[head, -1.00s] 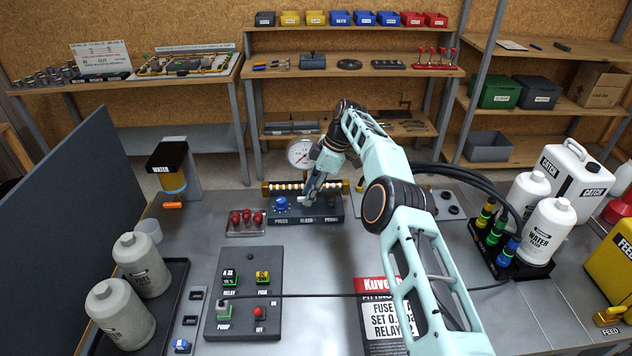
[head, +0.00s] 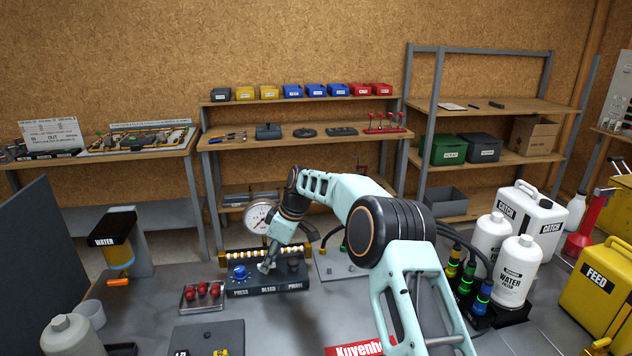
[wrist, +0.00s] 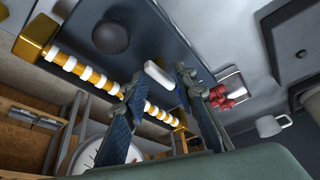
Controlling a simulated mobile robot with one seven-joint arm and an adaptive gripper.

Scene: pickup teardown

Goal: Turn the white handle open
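The white handle (wrist: 158,75) is a short pale bar on the dark control panel (head: 267,288), at the middle position labelled BLEED. In the wrist view it lies between the two fingertips of my gripper (wrist: 160,78), with visible space beside the fingers. My gripper (head: 266,266) is open and comes down onto the panel's middle in the head view. There its fingers mostly hide the handle. A blue knob (head: 239,273) is to the left, over the PRESS label. A dark round knob (wrist: 111,37) sits at the other end of the panel.
A pipe with white rings and brass ends (wrist: 80,68) runs behind the panel, with a round gauge (head: 260,216) above it. Black hoses and bottles (head: 519,270) are to the right.

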